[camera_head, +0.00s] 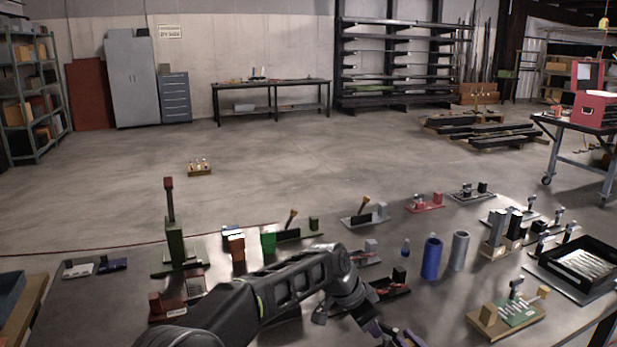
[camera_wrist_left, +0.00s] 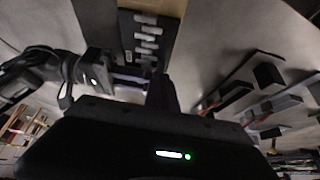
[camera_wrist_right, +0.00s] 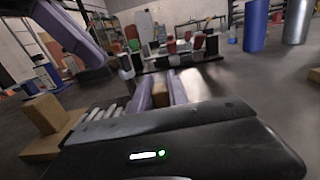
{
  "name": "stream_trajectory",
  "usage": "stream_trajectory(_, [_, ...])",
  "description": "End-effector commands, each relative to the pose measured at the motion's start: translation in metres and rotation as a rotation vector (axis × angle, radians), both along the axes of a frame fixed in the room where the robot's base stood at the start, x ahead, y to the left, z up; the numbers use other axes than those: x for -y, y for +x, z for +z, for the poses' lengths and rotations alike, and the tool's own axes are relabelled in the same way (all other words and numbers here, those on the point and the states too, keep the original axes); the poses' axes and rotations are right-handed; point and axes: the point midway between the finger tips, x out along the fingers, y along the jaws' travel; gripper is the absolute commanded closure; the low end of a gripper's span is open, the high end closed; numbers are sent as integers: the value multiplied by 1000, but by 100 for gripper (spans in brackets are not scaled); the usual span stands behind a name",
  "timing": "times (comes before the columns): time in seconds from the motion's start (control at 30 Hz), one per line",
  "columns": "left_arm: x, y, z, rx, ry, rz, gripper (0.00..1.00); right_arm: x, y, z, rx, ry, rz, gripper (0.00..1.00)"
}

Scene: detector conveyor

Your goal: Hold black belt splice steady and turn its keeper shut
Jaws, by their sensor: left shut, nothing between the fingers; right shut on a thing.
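The black belt splice (camera_wrist_left: 146,38) shows in the left wrist view as a dark plate with white strips. The right wrist view shows white strips (camera_wrist_right: 105,112) and a tan end block (camera_wrist_right: 40,115) on a wooden base. My right gripper (camera_wrist_right: 162,94) is shut on a tan piece (camera_wrist_right: 160,94) that appears to be the keeper; the fingers partly hide it. My left gripper (camera_head: 405,338) is shut and empty at the head view's lower edge. Its purple fingers (camera_wrist_right: 75,40) hang above and apart from the end block in the right wrist view. The splice is outside the head view.
A green belt splice (camera_head: 520,311) with tan blocks stands at the right. A black tray (camera_head: 540,263) of pale parts lies behind it. Blue (camera_head: 432,260) and grey (camera_head: 459,251) cylinders stand near the middle. Several small fixtures crowd the table's far side.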

Motion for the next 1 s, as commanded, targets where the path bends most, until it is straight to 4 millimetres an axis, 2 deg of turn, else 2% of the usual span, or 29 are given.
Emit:
stream_trajectory(0.43, [-3, 9, 0, 0, 1, -1, 100, 0, 0, -1, -2, 0, 0, 100])
stream_trajectory(1.0, [-7, 9, 0, 0, 1, 0, 100, 0, 0, -1, -2, -1, 0, 100])
